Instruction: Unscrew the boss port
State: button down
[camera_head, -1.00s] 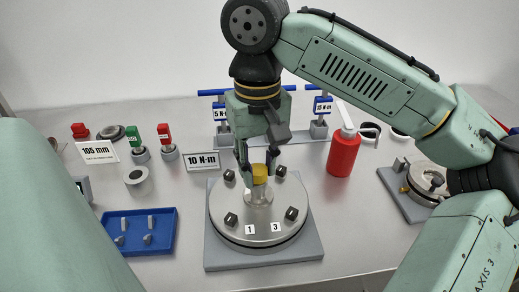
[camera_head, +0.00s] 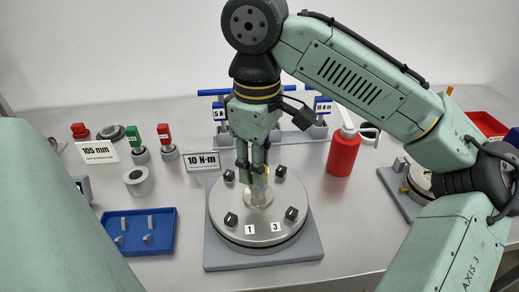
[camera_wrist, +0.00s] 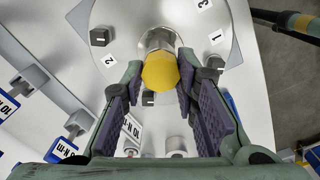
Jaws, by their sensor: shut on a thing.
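The boss port is a yellow hex cap (camera_wrist: 160,72) on a silver round boss (camera_head: 258,196) at the middle of the round steel lid (camera_head: 235,226). My gripper (camera_head: 252,172) points down over the lid's centre. In the wrist view, the fingers of my gripper (camera_wrist: 160,72) lie on both sides of the yellow cap, shut on it. The cap is mostly hidden behind the fingers in the head view. I cannot tell whether it is lifted from the boss.
Several dark clamp nuts (camera_head: 291,213) stand around the lid. The lid rests on a grey base plate (camera_head: 265,260). A blue tray (camera_head: 140,248) with small grey parts is at left. A "10 N-m" sign (camera_head: 202,163) stands behind left. A red bottle (camera_head: 343,153) is at right.

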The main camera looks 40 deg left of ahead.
jog(key=shift+s+n, duration=0.15)
jog(key=shift+n, duration=0.65)
jog(key=n, duration=0.5)
jog(key=shift+s, duration=0.1)
jog(key=shift+r, duration=1.2)
jog(key=shift+r, duration=0.2)
jog(key=shift+r, duration=2.4)
